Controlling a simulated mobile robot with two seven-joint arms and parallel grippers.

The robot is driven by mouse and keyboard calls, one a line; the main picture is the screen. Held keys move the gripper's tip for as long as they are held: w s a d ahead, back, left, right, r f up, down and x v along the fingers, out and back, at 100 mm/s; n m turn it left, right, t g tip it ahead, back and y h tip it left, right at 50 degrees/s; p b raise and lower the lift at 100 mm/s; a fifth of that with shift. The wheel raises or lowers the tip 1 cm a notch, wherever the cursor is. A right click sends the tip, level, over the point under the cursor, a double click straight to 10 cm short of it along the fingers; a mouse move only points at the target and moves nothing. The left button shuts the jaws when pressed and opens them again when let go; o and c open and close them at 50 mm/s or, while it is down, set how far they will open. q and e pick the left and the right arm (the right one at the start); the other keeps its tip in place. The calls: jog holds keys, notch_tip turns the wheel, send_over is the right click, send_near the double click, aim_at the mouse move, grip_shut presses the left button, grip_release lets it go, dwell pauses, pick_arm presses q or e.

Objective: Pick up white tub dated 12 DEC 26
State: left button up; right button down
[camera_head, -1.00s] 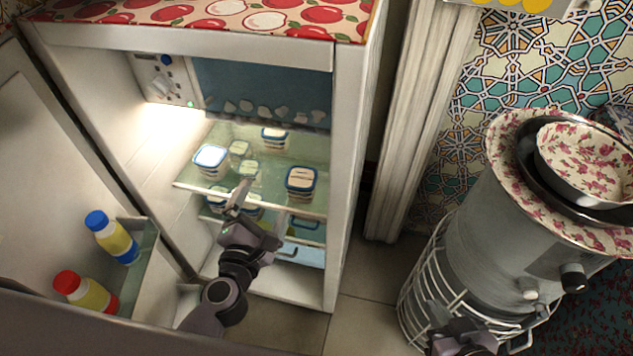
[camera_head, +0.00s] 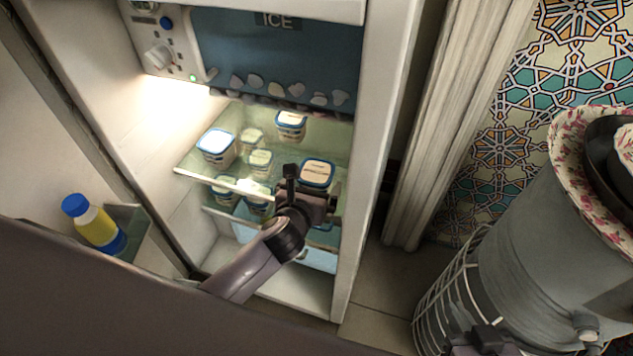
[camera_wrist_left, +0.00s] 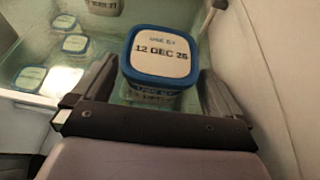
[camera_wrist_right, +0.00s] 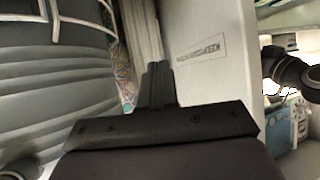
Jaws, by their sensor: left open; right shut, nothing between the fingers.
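A white tub with a blue-rimmed lid (camera_head: 317,172) stands at the right front of the fridge's upper glass shelf. In the left wrist view its lid (camera_wrist_left: 160,52) reads "USE BY" and what looks like 12 DEC 26. My left gripper (camera_head: 312,190) is open at the near side of this tub. In the left wrist view its fingers lie to the left and right of the tub; I cannot tell whether they touch it.
Other tubs stand on the same shelf: one at left (camera_head: 216,147), one at the back (camera_head: 291,124), and small ones between. More sit below. The fridge's right wall (camera_head: 375,170) is close to the tub. A bottle (camera_head: 95,224) stands in the door.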

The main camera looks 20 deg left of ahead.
aim_at(316, 178)
pick_arm(q)
jog(key=x, duration=0.2)
jog(key=shift+w+a+f+b, duration=0.15)
jog(key=shift+w+f+b, duration=0.05)
jog(key=shift+b, duration=0.2)
jog(key=shift+w+f, duration=0.1)
jog(key=shift+w, duration=0.35)
jog(key=c, duration=1.1)
pick_arm(e)
jog(key=shift+w+a+r+y, duration=0.3)
jog(key=shift+w+a+r, duration=0.1)
jog(key=shift+a+r, duration=0.2)
